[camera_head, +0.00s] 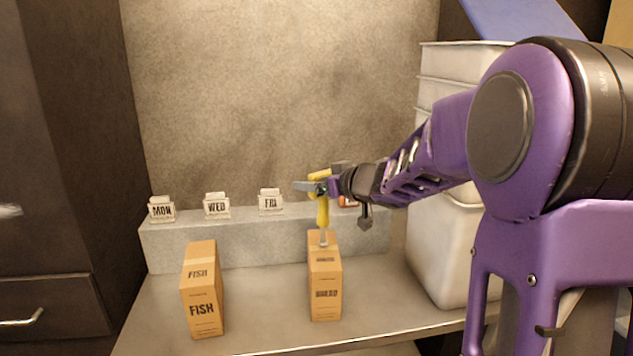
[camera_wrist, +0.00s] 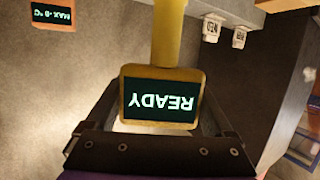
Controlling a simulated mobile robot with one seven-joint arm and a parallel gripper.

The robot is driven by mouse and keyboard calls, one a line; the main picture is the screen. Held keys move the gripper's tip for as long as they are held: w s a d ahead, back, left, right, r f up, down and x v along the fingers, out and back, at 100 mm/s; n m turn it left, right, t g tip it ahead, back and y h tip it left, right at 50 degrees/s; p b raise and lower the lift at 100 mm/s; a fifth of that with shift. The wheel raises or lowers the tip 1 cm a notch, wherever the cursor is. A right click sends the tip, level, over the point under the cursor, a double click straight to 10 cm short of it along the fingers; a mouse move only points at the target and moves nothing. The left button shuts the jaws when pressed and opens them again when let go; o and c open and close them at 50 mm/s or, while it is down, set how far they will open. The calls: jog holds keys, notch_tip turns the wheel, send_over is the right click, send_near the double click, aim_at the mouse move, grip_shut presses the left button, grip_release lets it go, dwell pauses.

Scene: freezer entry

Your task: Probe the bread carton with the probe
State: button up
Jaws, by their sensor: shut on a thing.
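The bread carton (camera_head: 325,292) is an orange-brown box marked BREAD, upright on the counter right of centre. The yellow probe (camera_head: 322,212) hangs from my gripper (camera_head: 318,187), its lower tip at the top of the bread carton; I cannot tell if it touches or has gone in. In the wrist view the probe's head (camera_wrist: 160,98) shows a dark display reading READY, upside down. My gripper is shut on the probe. The carton is not seen in the wrist view.
A fish carton (camera_head: 203,300) stands to the left on the counter (camera_head: 262,315). Cards marked MON (camera_head: 162,210), WED (camera_head: 217,206) and FRI (camera_head: 270,202) stand on a grey ledge (camera_head: 205,240). Stacked white bins (camera_head: 436,250) stand at the right. The counter between the cartons is clear.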

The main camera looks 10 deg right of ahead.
jog(key=shift+f, duration=0.4)
dwell(0.4)
dwell(1.9)
notch_tip(320, 180, up, 3)
jog(key=p, duration=0.2)
jog(key=shift+p, duration=0.35)
jog(key=shift+r, duration=2.55)
